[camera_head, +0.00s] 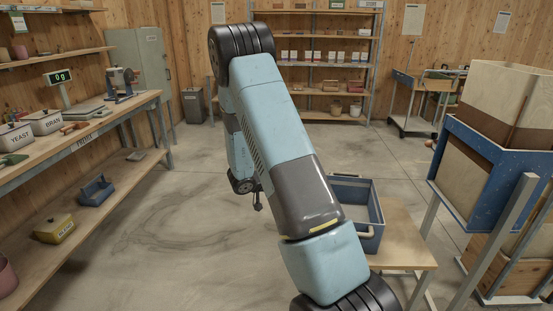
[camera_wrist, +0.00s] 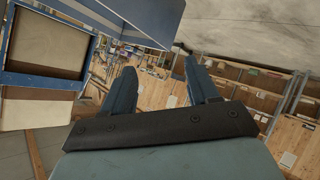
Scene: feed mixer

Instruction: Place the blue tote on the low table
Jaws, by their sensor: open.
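The blue tote (camera_head: 376,208), open-topped with pale handles, appears to rest upright on the left part of the low wooden table (camera_head: 408,240) in the head view. My arm crosses in front and hides the tote's left and near side and part of the table. In the wrist view my gripper (camera_wrist: 160,66) is open, with two dark blue fingers apart and nothing between them. My fingers cannot be made out clearly in the head view, so their distance from the tote cannot be told.
A blue-framed wooden hopper (camera_head: 490,165) stands close to the table's right. A workbench (camera_head: 90,125) with labelled tins and a scale runs along the left wall. Shelves (camera_head: 320,70) stand at the back. The floor (camera_head: 170,220) between is clear.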

